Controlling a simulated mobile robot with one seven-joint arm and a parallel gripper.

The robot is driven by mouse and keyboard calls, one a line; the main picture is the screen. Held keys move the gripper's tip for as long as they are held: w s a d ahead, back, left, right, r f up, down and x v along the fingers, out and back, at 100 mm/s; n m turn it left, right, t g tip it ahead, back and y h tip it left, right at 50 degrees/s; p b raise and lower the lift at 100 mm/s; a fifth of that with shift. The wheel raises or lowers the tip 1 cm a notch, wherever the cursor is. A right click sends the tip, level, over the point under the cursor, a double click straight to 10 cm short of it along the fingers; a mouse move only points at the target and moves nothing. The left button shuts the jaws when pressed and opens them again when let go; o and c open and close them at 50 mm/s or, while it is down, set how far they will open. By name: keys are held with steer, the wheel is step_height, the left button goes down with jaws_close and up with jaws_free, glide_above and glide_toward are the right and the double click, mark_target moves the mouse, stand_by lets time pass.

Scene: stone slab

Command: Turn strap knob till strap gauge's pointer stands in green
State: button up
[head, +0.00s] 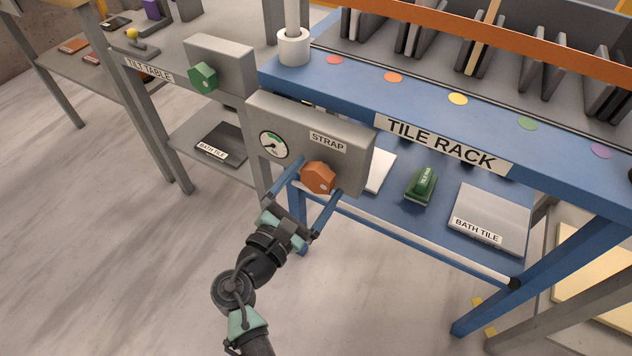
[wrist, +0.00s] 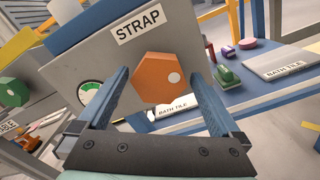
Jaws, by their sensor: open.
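The strap knob (head: 318,178) is an orange hexagonal knob on the front of a grey box labelled STRAP (head: 328,141). In the wrist view the knob (wrist: 160,78) shows a pale dot on its right side. The strap gauge (head: 274,145) is a round white dial left of the knob, with a green band and a dark pointer. Its pointer looks to lie toward the lower part of the dial, outside the green. In the wrist view the gauge (wrist: 90,92) is partly hidden by a finger. My gripper (head: 318,198) is open, its blue fingers on either side of the knob, apparently not touching it.
The blue tile rack (head: 350,90) stands behind and right of the box. Its lower shelf holds a green block (head: 421,186) and a grey bath tile (head: 490,215). A grey tilt table with a green knob (head: 203,78) stands left. The floor in front is clear.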

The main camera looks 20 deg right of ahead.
steer(key=shift+w+d, duration=0.3)
steer(key=shift+d, duration=0.05)
steer(key=shift+c, duration=0.2)
steer(key=c, duration=1.3)
